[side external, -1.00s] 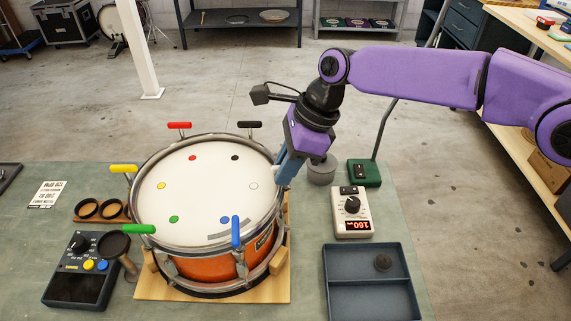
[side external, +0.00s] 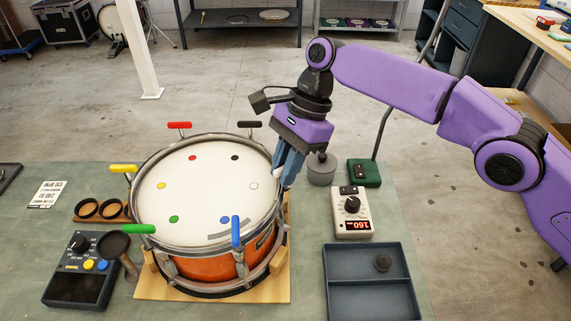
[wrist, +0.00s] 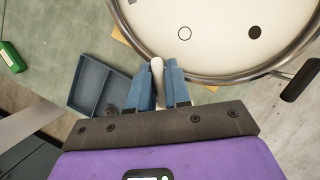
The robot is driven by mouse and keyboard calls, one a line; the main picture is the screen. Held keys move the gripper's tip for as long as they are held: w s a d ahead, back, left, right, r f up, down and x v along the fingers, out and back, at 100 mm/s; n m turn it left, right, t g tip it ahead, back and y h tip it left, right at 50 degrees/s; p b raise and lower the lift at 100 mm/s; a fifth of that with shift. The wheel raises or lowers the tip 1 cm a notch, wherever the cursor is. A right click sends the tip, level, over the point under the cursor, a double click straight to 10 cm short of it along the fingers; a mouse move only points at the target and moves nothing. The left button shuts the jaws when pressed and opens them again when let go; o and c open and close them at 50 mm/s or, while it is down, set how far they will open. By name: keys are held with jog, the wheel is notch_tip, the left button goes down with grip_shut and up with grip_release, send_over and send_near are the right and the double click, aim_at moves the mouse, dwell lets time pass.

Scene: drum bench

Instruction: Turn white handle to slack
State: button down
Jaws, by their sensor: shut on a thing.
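The drum (side external: 205,200) stands on a wooden base, with coloured handles around its rim and matching dots on its white head. The white handle (wrist: 157,76) shows in the wrist view at the drum's rim, between the two blue fingers. My gripper (wrist: 160,78) is shut on the white handle. In the side view my gripper (side external: 285,180) is at the right edge of the drum, and its fingers hide the white handle there. The white-ringed dot (side external: 254,185) on the head lies just left of the fingers.
The black handle (side external: 248,125) and blue handle (side external: 236,232) stand on either side along the rim. A grey canister (side external: 321,170) is close right of the fingers. A meter (side external: 351,213) reading 160, a green box (side external: 364,173) and a blue-grey tray (side external: 345,300) stand further right.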

dwell(0.6)
jog(key=shift+d, duration=0.1)
jog(key=c, duration=1.2)
grip_release()
jog(key=shift+o, duration=0.2)
jog(key=shift+m, duration=0.3)
